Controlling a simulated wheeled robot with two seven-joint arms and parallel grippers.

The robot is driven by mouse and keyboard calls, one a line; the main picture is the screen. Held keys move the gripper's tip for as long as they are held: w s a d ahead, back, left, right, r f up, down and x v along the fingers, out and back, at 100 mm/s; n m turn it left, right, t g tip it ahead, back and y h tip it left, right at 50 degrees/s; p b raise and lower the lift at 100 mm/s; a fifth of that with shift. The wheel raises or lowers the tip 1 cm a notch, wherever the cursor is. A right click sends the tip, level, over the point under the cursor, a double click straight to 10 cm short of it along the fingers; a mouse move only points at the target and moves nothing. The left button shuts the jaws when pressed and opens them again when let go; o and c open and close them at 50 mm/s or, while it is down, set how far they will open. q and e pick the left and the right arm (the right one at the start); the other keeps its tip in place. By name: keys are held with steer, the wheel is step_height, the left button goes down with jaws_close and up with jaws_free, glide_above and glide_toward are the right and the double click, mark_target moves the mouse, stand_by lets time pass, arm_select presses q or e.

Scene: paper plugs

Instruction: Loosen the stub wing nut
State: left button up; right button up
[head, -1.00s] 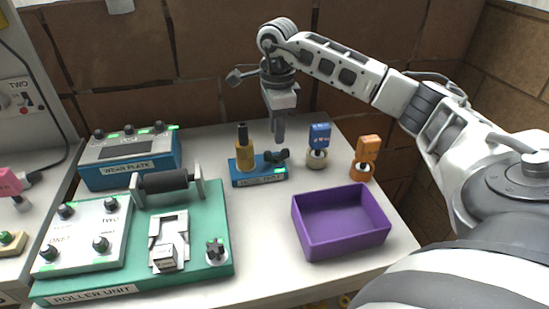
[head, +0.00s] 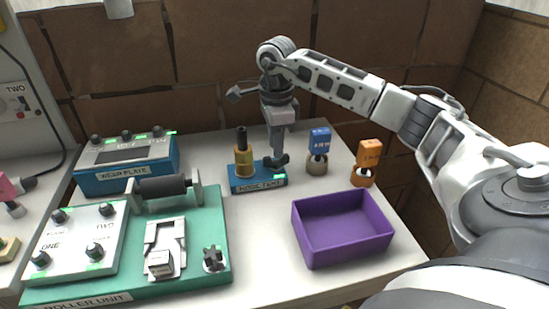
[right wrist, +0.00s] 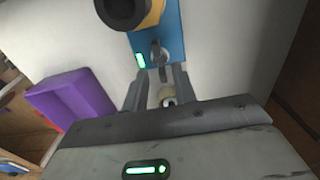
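The dark wing nut (head: 270,163) is on the right part of the small blue block (head: 243,184), beside a yellow post with a black top (head: 243,160). In the right wrist view the wing nut (right wrist: 159,54) stands just past the fingertips, roughly centred between them. My right gripper (head: 278,150) points down over the wing nut. In the right wrist view the right gripper (right wrist: 160,74) has its fingers apart, with a gap between them. I cannot tell whether they touch the nut. My left gripper is not in view.
A purple open bin (head: 340,258) stands right of the block. A blue-tagged piece (head: 318,148) and an orange-tagged piece (head: 366,163) stand behind it. The green roller unit (head: 205,208) and the blue wear plate box (head: 125,178) are on the left. White table shows between.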

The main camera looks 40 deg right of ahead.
mark_target(276, 161)
steer(key=shift+f+b, duration=0.75)
steer(key=shift+f, duration=0.7)
jaws_close()
